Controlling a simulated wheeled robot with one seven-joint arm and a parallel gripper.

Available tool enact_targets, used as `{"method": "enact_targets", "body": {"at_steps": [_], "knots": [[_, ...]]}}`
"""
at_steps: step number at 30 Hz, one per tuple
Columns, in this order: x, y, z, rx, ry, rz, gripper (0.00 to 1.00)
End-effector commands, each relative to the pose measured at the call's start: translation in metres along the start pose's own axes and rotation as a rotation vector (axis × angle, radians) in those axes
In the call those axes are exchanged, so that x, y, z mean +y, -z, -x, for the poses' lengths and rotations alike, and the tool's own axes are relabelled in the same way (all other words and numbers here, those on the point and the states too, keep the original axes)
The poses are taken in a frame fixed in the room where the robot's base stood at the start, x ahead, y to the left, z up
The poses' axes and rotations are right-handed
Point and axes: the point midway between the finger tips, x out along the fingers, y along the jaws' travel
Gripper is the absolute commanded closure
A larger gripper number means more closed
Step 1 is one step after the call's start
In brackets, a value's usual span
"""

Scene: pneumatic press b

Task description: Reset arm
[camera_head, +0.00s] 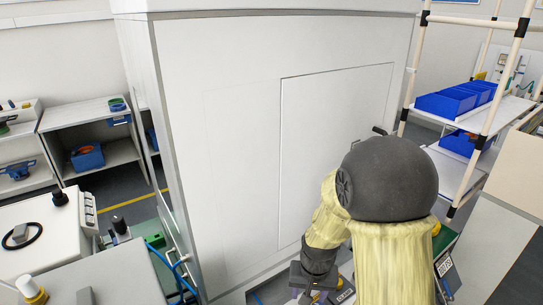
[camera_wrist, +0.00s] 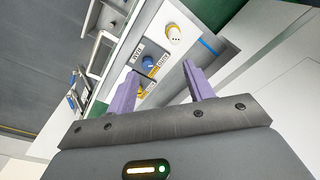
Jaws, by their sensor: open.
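My gripper (camera_wrist: 161,70) shows in the wrist view with its two purple fingers spread apart and nothing between them. Beyond the fingers is a light panel with labelled controls. They include a pale yellow-white knob (camera_wrist: 173,34) and a blue knob (camera_wrist: 148,63). A yellow control sits lower, partly behind the left finger. I cannot tell whether the fingers touch anything. In the head view my arm is bent, low at the right of the picture, in front of the large white cabinet (camera_head: 215,130).
A shelf rack with blue bins (camera_head: 446,104) stands at the right. A grey shelf unit (camera_head: 86,114) stands at the back left. White machine consoles (camera_head: 35,225) with knobs fill the lower left. A dark handle (camera_head: 379,131) sticks out by the cabinet's door.

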Motion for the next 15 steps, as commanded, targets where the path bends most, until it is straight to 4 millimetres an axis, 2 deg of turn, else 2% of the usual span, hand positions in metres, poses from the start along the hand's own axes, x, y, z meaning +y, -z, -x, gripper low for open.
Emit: {"method": "enact_targets", "body": {"at_steps": [1, 6, 12, 15], "knots": [[0.007, -0.005, 0.013, 0.018, 0.004, 0.007, 0.48], [0.029, -0.025, 0.047, 0.068, 0.008, 0.051, 0.48], [0.052, -0.053, 0.078, 0.124, -0.003, 0.102, 0.48], [0.06, -0.064, 0.086, 0.143, -0.01, 0.121, 0.48]]}}
